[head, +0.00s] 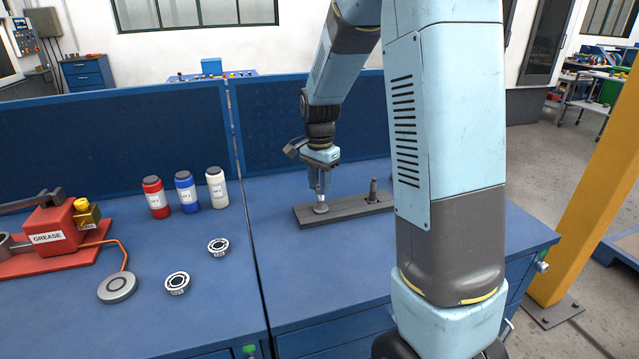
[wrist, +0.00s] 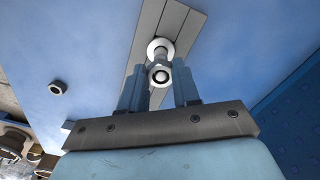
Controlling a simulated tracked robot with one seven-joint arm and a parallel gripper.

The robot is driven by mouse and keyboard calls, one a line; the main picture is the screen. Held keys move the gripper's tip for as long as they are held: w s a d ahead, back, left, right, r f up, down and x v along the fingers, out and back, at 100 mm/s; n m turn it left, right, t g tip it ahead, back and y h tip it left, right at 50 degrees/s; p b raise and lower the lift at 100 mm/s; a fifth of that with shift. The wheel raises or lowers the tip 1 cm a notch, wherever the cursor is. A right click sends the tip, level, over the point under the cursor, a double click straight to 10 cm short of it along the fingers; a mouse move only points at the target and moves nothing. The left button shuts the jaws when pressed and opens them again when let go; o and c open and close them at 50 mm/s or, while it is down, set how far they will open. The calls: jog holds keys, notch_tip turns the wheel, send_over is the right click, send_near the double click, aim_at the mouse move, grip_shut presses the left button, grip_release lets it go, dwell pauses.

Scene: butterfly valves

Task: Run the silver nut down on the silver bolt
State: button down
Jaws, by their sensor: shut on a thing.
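My gripper (head: 320,188) points down at the left end of a dark grey bar (head: 345,208) on the blue bench. In the wrist view its fingers (wrist: 158,82) stand on either side of a small silver nut (wrist: 159,75) with a round hole, and are shut on it. The silver bolt rises from a pale round base (head: 321,208), which also shows in the wrist view (wrist: 160,47). The nut is in line with the bolt; how far it is threaded I cannot tell. A dark bolt (head: 373,188) stands upright at the bar's right end.
A dark loose nut (wrist: 57,88) lies on the bench in the wrist view. Two ring-shaped parts (head: 177,283), red, blue and white bottles (head: 187,192) and a red grease unit (head: 62,230) stand to the left. A blue panel (head: 280,120) closes the back.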

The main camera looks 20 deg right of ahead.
jog(key=m, duration=0.3)
jog(key=shift+w, duration=0.1)
jog(key=c, duration=0.7)
grip_release()
jog(key=shift+m, duration=0.3)
jog(key=shift+c, duration=0.2)
jog(key=shift+r, duration=0.15)
notch_tip(320, 180, up, 14)
jog(key=shift+f, duration=0.2)
jog(key=s+r+n+t, duration=0.3)
jog(key=s+n, duration=1.2)
jog(key=s, duration=1.2)
jog(key=t, duration=0.2)
jog(key=shift+d+r+t, duration=0.15)
jog(key=shift+r+t, duration=0.05)
jog(key=shift+t, duration=0.1)
